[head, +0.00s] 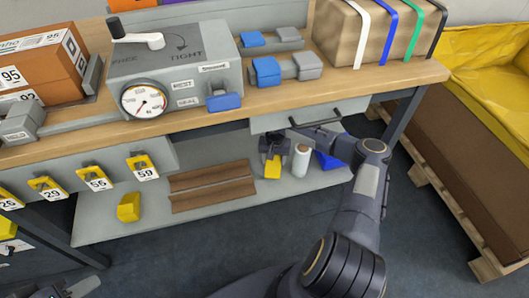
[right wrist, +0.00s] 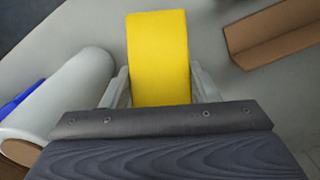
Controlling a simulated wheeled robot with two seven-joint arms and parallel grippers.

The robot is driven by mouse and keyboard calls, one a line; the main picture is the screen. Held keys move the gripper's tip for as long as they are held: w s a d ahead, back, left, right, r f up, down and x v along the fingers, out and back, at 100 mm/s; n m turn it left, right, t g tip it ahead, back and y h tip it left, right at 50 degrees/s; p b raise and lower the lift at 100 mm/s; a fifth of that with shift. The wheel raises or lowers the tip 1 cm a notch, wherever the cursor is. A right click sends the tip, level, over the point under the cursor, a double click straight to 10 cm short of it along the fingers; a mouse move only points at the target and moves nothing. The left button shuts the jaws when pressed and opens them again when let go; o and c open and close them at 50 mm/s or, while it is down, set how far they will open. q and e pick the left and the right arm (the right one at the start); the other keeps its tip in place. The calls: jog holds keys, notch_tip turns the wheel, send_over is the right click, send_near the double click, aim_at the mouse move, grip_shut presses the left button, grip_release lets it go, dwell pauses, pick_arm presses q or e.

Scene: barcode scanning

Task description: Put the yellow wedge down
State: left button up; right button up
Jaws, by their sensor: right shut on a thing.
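A yellow wedge (head: 272,170) is between the fingers of my right gripper (head: 272,157), over the grey lower shelf (head: 225,203) under the workbench. In the right wrist view the yellow wedge (right wrist: 158,55) stands between both fingers of the right gripper (right wrist: 160,88), which is shut on it. I cannot tell whether its underside touches the shelf. A second yellow wedge (head: 129,208) lies on the left part of the shelf. A small grey part at the bottom left edge may be my left gripper (head: 84,287); its fingers are not clear.
Brown angled strips (head: 212,187) lie to the left. A drawer (head: 310,113) hangs above. Bare shelf shows in front of the strips.

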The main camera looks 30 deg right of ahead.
jog(key=w, duration=0.2)
jog(key=w+d+b, duration=0.1)
jog(key=w, duration=0.3)
jog(key=shift+w+d+b, duration=0.3)
jog(key=shift+w, duration=0.3)
jog(key=shift+d+f+b, duration=0.1)
jog(key=shift+f+b, duration=0.7)
jog(key=shift+f, duration=0.9)
jog(key=shift+f, duration=0.1)
jog(key=o, duration=1.1)
notch_tip(320, 180, up, 8)
jog(key=p, duration=0.2)
jog(key=shift+f, duration=0.15)
